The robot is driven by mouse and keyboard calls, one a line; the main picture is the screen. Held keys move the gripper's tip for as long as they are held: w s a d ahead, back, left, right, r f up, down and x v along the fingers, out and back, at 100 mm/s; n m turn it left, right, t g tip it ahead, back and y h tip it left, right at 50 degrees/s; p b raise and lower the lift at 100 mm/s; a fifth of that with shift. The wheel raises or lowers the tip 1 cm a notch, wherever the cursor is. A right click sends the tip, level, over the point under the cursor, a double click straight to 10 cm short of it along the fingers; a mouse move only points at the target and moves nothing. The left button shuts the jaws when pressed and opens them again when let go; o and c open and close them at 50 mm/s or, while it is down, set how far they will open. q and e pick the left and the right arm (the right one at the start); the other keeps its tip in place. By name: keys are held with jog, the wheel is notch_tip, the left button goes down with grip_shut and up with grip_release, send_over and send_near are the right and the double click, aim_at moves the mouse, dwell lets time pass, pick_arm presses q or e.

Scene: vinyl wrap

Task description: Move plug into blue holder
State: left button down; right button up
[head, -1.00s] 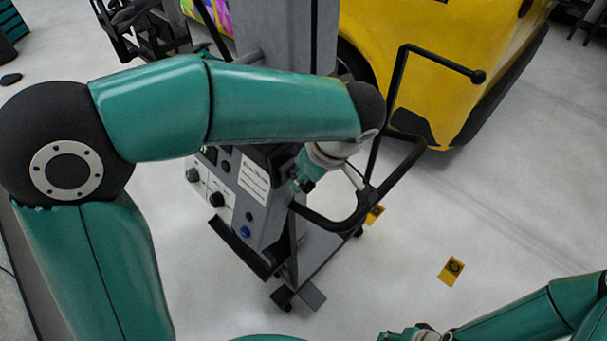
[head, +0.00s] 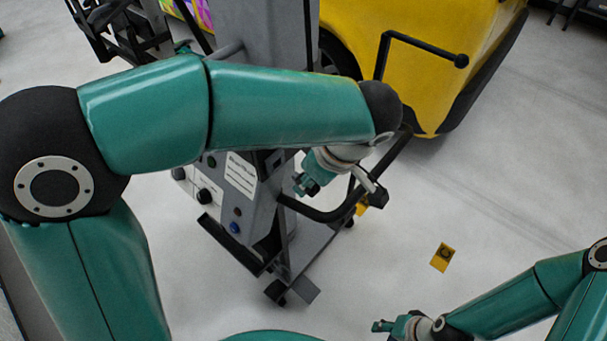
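A grey control cart stands in the middle, with a panel (head: 208,184) of dark knobs and a white label. A small blue round fitting (head: 235,227), which may be the blue holder, sits low on the panel below a dark red one (head: 238,212). I cannot make out the plug. My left gripper (head: 302,187) hangs in front of the cart, right of the label and apart from the blue fitting. Its fingers are too small and dark to read. My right gripper (head: 378,326) is low over the floor, right of the cart; its fingers are unclear.
A yellow vehicle (head: 430,50) stands behind at the upper right. A black tubular handle (head: 330,213) juts from the cart near my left gripper. A yellow marker (head: 442,257) lies on the open pale floor at right.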

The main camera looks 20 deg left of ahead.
pick_arm(q)
jog(key=shift+s+d, duration=0.25)
jog(key=shift+d, duration=0.4)
jog(key=shift+s+d, duration=0.25)
jog(key=shift+d, duration=0.4)
